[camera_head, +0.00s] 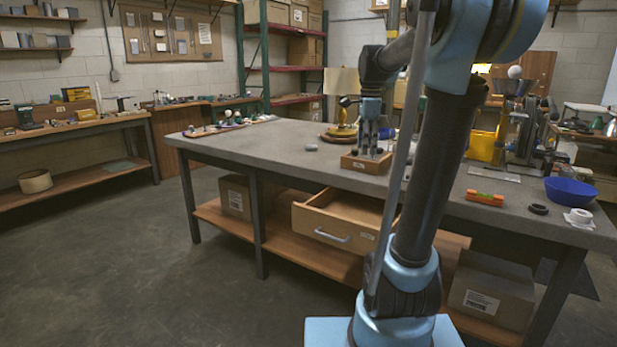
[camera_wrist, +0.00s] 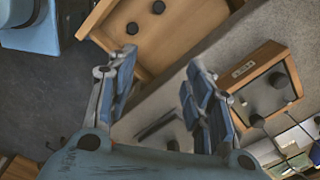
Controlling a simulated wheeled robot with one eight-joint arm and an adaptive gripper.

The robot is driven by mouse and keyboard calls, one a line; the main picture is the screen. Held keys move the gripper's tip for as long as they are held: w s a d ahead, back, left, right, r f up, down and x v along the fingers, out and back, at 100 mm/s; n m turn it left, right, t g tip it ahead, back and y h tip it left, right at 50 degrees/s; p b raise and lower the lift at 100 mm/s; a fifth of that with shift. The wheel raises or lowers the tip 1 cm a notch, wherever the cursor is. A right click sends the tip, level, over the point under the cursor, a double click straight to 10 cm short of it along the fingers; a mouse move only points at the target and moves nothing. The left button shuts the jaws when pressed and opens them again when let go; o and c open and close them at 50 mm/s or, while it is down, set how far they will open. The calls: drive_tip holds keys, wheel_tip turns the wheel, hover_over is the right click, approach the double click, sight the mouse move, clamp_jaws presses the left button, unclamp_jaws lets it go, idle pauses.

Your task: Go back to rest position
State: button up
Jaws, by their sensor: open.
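My gripper (camera_head: 370,143) is above the grey workbench (camera_head: 260,142), pointing down. In the head view it overlaps a small wooden box (camera_head: 366,164) with a label. In the wrist view my gripper (camera_wrist: 162,60) is open, with its blue-padded fingers apart and nothing between them. The wooden box (camera_wrist: 262,58) lies to the right of the fingers and has dark round pieces on it. A wooden drawer (camera_head: 325,228) under the bench is pulled open. In the wrist view the drawer (camera_wrist: 185,48) holds two dark round pieces.
A lamp with a beige shade (camera_head: 342,84) stands behind my gripper. A blue bowl (camera_head: 570,191), a black ring (camera_head: 538,209), a white spool (camera_head: 579,217) and an orange level (camera_head: 485,198) lie on the right of the bench. The floor (camera_head: 130,250) at the left is clear.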

drive_tip(key=s+f+n+t, duration=0.1)
drive_tip(key=s+f+n, duration=1.7)
drive_tip(key=s+f, duration=0.6)
drive_tip(key=shift+s+t, duration=0.4)
drive_tip(key=shift+s, duration=0.65)
drive_tip(key=shift+a, duration=0.1)
